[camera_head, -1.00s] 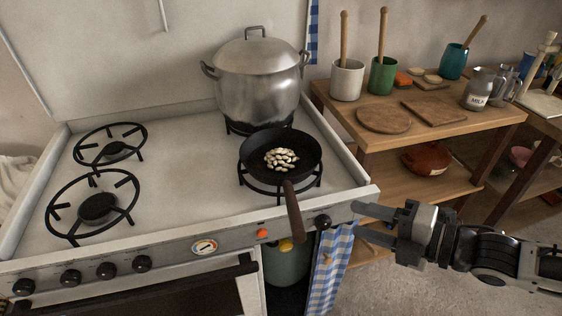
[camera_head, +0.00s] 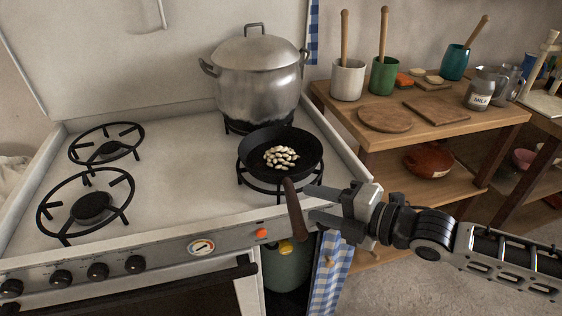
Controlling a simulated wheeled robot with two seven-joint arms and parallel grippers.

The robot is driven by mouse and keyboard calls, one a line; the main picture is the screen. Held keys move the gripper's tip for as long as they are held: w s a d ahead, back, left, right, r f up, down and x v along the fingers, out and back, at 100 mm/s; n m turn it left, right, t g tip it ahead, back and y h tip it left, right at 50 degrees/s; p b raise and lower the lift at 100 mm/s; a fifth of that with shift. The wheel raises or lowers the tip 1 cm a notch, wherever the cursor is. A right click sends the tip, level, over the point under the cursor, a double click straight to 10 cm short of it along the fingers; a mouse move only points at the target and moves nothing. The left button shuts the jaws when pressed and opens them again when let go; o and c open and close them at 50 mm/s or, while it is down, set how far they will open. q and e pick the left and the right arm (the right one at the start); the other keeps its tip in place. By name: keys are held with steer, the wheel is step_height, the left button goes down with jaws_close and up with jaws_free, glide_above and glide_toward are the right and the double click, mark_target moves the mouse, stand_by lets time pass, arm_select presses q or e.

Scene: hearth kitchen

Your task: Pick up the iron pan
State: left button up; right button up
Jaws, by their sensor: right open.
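The iron pan (camera_head: 302,160) is black and sits on the front right burner of the stove. It holds a small heap of pale beans or nuts (camera_head: 281,157). Its brown handle (camera_head: 295,209) points toward me, out over the stove's front edge. My right gripper (camera_head: 312,206) is open, just right of the handle, with its fingers pointing left toward it. I cannot tell whether a finger touches the handle. My left gripper is not in view.
A large lidded steel pot (camera_head: 257,78) stands behind the pan. The two left burners (camera_head: 92,207) are empty. A wooden side table (camera_head: 440,125) with utensil cups and boards stands right of the stove. A checked blue cloth (camera_head: 329,275) hangs below my right gripper.

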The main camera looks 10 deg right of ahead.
steer(key=shift+x, duration=2.65)
steer(key=shift+w+d, duration=0.1)
steer(key=shift+d, duration=0.05)
jaws_close()
steer(key=shift+r, duration=0.25)
